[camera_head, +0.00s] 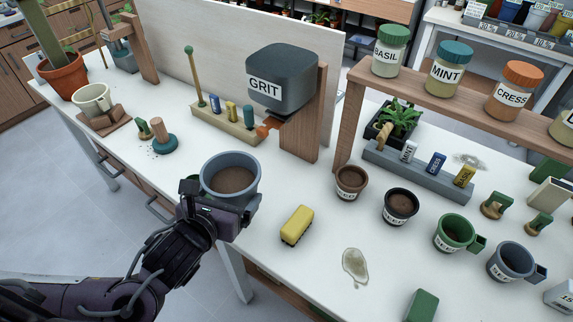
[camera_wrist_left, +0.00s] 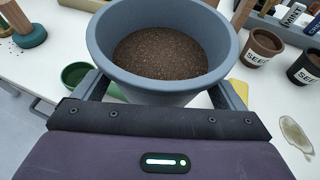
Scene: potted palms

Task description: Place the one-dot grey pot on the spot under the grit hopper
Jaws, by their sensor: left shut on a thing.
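A grey-blue pot (camera_head: 232,190) filled with brown soil is in my left gripper (camera_head: 226,203), near the front edge of the white table. The wrist view shows the pot (camera_wrist_left: 160,84) upright between the two fingers, which are shut on it. No dot mark shows on the visible side. I cannot tell whether its base touches the table. The dark grit hopper (camera_head: 283,80) stands on a wooden post behind and to the right of the pot, with an orange spout (camera_head: 268,127) low on its front. No marked spot is clear beneath the spout. My right gripper is out of view.
A yellow block (camera_head: 297,225) lies right of the pot. A seed pot (camera_head: 351,182) and several others stand farther right. A puddle (camera_head: 355,266) is near the front. A wooden rack (camera_head: 222,119) stands left of the spout. A green dish (camera_wrist_left: 76,74) is beside the left finger.

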